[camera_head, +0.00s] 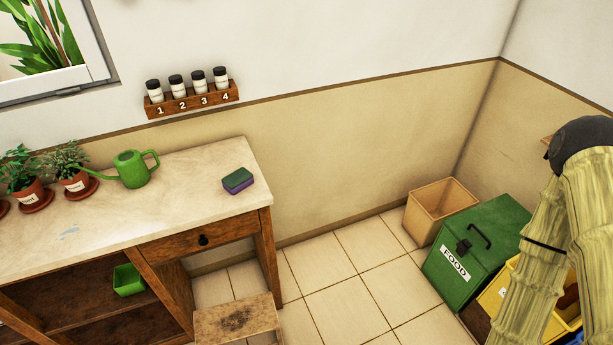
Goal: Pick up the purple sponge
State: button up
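The purple sponge (240,187) has a dark green top layer and a purple lower layer. It lies flat on the pale stone countertop (190,200), near the right end. Nothing touches it, and clear counter surrounds it. My gripper is not in view. A yellow-green sleeved arm, which seems to be mine, fills the right edge, far from the sponge.
A green watering can (133,170) and potted plants (74,182) stand left on the counter. A wooden rack (193,98) holds labelled jars on the wall. A wooden stool (236,318) stands below. A green FOOD bin (475,245) and wooden bin (438,208) stand right. The tiled floor between is open.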

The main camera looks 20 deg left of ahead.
aim_at(236, 181)
jog(key=z, duration=0.35)
jog(key=k, duration=0.8)
jog(key=u, duration=1.5)
jog(key=i, duration=0.45)
